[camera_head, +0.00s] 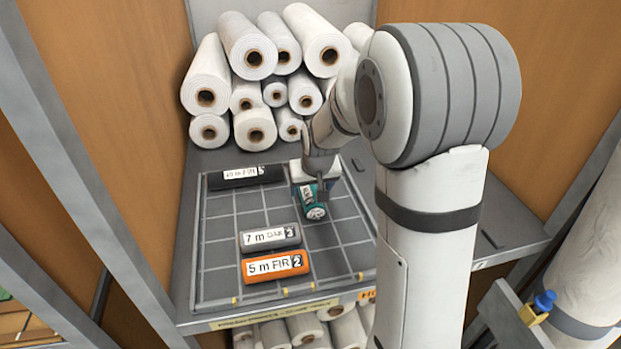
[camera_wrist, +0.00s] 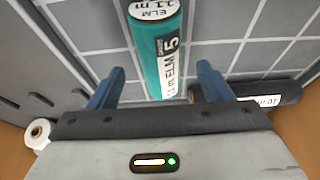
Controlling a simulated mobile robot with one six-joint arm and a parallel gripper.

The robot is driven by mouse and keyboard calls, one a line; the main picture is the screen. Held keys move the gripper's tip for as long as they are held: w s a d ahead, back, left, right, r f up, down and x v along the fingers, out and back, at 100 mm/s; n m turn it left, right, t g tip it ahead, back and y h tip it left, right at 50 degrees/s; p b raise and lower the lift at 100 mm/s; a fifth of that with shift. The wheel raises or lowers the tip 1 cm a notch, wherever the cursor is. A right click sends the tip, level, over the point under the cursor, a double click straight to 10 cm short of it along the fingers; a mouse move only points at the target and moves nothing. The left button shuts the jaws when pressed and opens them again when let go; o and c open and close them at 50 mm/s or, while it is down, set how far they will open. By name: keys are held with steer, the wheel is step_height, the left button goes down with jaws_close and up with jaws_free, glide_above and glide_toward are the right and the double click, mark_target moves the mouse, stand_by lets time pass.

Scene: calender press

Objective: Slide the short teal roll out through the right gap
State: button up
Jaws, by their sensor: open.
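The short teal roll (camera_head: 315,211) lies on the gridded shelf right of centre, its labelled white end towards the front. In the wrist view the teal roll (camera_wrist: 150,60) reads "11 m ELM 5" and points up the picture between the two blue fingers. My gripper (camera_head: 318,184) is over its rear part, partly hiding it in the head view. In the wrist view my gripper (camera_wrist: 160,88) is open, with visible space on both sides of the roll; I cannot tell any contact. The right gap is not clearly identifiable; my arm covers much of the right side.
A grey roll (camera_head: 270,237) and an orange roll (camera_head: 275,266) lie front left of the teal roll. A black roll (camera_head: 246,176) lies at the back left. White rolls (camera_head: 255,60) are stacked behind. Bare grid (camera_head: 347,231) shows right of the teal roll.

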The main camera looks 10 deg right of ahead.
mark_target(310, 192)
steer(key=shift+x, duration=1.9)
steer(key=shift+c, duration=0.4)
steer(key=c, duration=1)
steer(key=shift+s+r, duration=0.1)
steer(key=shift+s, duration=4.9)
steer(key=shift+s, duration=2.5)
steer(key=shift+s, duration=0.85)
